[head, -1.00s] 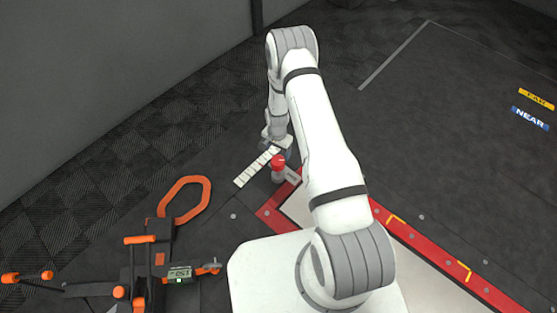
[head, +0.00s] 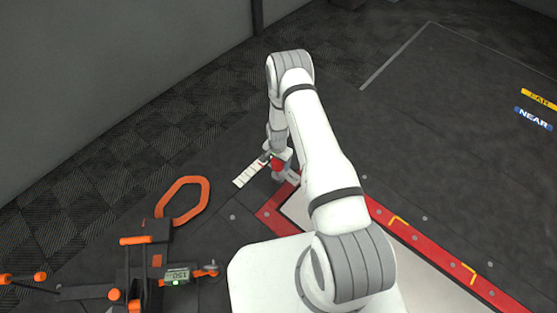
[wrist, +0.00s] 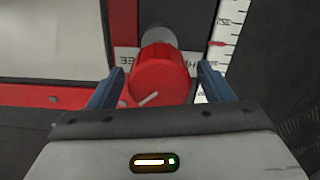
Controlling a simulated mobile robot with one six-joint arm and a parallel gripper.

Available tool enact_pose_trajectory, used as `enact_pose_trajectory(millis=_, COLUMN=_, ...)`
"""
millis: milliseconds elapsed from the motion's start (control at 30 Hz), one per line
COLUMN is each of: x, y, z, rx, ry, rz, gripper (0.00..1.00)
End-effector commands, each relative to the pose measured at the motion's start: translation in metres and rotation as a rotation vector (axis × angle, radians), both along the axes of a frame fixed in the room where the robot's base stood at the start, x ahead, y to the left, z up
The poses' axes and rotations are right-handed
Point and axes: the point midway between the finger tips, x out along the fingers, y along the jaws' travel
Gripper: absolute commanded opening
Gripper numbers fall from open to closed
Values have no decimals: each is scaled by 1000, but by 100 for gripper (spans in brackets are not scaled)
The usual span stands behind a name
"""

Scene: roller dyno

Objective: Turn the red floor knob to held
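The red knob (wrist: 160,75) stands between the two blue fingers of my gripper (wrist: 158,86) in the wrist view. The gripper is open, with a gap on each side of the knob. The knob has a short white pointer line on its face, slanted in the picture. A white label (wrist: 126,60) ending in "EE" is partly hidden behind it. In the head view the red knob (head: 277,164) is just below my gripper (head: 277,155), whose fingers are hard to make out there.
A white marked scale strip (head: 251,173) lies beside the knob. A red-edged plate (head: 410,232) runs to the lower right. An orange-handled device with a small display (head: 177,275) and an orange ring (head: 162,206) are at the left.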

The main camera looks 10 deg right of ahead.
Motion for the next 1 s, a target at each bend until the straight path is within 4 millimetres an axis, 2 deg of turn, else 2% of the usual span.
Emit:
enact_pose_trajectory(millis=67, x=0, y=0, z=0, rx=0, ry=0, rz=0, gripper=67)
enact_pose_trajectory(millis=500, x=0, y=0, z=0, rx=0, ry=-1, rz=-1, gripper=31)
enact_pose_trajectory(millis=533, x=0, y=-5, z=0, rx=0, ry=-1, rz=-3, gripper=31)
enact_pose_trajectory(millis=767, x=1, y=-2, z=0, rx=0, ry=-1, rz=25, gripper=31)
enact_pose_trajectory(millis=1000, x=1, y=-2, z=0, rx=1, ry=-2, rz=144, gripper=31)
